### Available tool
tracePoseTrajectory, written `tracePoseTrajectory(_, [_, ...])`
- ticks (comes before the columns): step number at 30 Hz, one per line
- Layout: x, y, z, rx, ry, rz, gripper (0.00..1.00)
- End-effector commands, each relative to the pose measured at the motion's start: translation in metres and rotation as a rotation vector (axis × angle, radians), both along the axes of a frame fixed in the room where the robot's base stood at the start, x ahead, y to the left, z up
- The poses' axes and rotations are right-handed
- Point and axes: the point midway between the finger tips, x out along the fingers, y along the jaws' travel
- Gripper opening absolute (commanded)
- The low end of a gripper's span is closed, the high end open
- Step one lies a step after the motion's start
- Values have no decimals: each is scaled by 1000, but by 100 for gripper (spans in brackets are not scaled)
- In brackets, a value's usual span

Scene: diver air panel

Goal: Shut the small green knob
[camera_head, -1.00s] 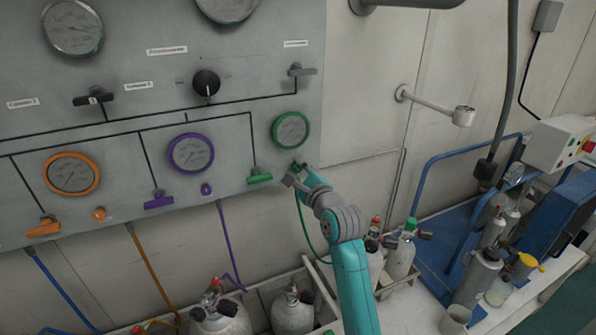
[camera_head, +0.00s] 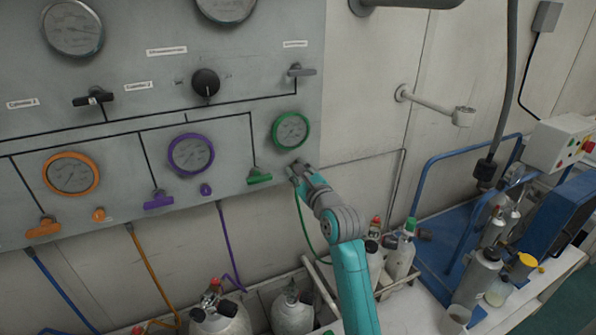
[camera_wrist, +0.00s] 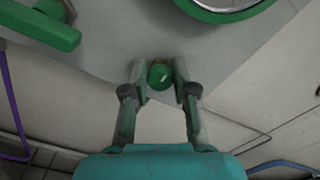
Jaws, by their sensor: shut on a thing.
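The small green knob (camera_wrist: 160,76) shows in the wrist view near the panel's lower edge, with a pale mark on its face. My gripper (camera_wrist: 159,82) has a fingertip on each side of it and is shut on it. In the head view my gripper (camera_head: 296,170) is at the panel's lower right corner, below the green-rimmed gauge (camera_head: 291,131), and hides the knob. The green lever handle (camera_head: 259,177) is to the left of my gripper; in the wrist view it shows at upper left.
The grey panel (camera_head: 235,130) also carries purple (camera_head: 158,200) and orange (camera_head: 43,228) levers and small knobs. Hoses hang below it. Gas cylinders (camera_head: 222,318) stand under the panel, and bottles stand on the bench at right. The wall right of the panel is mostly clear.

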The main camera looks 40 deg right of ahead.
Motion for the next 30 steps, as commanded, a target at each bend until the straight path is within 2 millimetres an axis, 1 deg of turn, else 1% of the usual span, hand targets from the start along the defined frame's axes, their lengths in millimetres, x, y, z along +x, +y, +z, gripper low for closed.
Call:
tracePoseTrajectory(4, [0,0,-2,1,3,0,0])
tracePoseTrajectory(5, [0,0,-2,1,3,0,32])
tracePoseTrajectory(6, [0,0,-2,1,3,0,42])
tracePoseTrajectory(7, [0,0,-2,1,3,0,49])
tracePoseTrajectory(8, [0,0,-1,1,3,0,52])
tracePoseTrajectory(16, [0,0,-1,-1,2,0,52])
tracePoseTrajectory(20, [-6,2,-1,-1,1,-1,52])
tracePoseTrajectory(23, [-18,5,-2,0,2,0,52])
tracePoseTrajectory(30, [-64,18,-2,0,3,-1,52])
